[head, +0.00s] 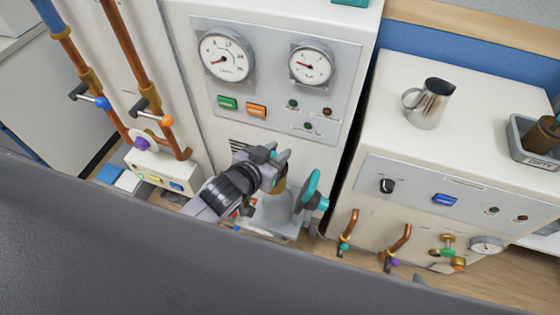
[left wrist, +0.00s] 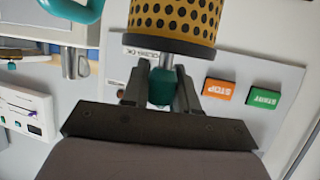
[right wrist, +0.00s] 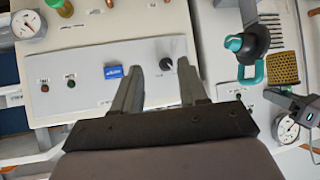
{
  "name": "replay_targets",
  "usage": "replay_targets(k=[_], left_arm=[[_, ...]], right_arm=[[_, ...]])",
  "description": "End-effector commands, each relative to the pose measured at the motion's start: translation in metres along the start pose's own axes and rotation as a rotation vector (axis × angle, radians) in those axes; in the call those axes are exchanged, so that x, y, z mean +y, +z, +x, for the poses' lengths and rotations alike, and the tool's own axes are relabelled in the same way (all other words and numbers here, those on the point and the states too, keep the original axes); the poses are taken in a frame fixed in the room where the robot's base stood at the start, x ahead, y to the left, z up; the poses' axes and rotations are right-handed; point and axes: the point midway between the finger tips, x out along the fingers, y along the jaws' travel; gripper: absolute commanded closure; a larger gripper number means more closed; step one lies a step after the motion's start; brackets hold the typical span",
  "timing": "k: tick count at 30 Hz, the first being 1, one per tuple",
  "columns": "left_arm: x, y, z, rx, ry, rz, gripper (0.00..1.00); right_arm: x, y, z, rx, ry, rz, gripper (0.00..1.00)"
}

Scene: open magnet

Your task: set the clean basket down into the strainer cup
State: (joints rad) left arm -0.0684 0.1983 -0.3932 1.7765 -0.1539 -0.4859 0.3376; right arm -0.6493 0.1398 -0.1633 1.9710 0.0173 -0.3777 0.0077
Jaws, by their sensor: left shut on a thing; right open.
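My left gripper (head: 276,160) is shut on the teal knob (left wrist: 161,88) of the basket. The basket is a yellow perforated cylinder with a dark rim (left wrist: 172,18), held in the air; it also shows in the right wrist view (right wrist: 283,68). In the head view the arm mostly hides it. Just below and right stands a pale grey fitting (head: 268,213) with a teal handle (head: 312,188), probably the strainer cup; its opening is hidden.
A gauge panel (head: 270,85) stands behind the basket. The right cabinet carries a steel pitcher (head: 430,106) and a grey bin marked dirty (head: 540,160), holding a brownish thing. Copper pipes (head: 128,55) run at left. Short taps (head: 397,243) stick out low at right.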

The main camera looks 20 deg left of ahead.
Motion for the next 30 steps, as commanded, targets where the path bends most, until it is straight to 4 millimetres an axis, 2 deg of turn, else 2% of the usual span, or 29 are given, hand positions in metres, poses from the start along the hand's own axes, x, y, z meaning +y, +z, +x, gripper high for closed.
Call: replay_targets(k=[1,4,14,30], left_arm=[[0.002,0.007,0.009,0.003,0.011,0.005,1.0],[0.005,0.011,0.016,0.005,0.025,0.011,1.0],[0.006,0.022,0.023,0.006,0.029,0.013,1.0],[0.006,0.062,0.039,0.006,0.029,0.013,1.0]], right_arm=[[0.0,0.004,0.004,0.001,-0.001,0.001,0.57],[0.0,0.005,0.005,0.0,-0.001,0.001,0.57],[-0.002,0.014,0.012,-0.002,-0.007,0.003,0.57],[-0.007,0.034,0.037,0.0,-0.028,0.012,0.57]])
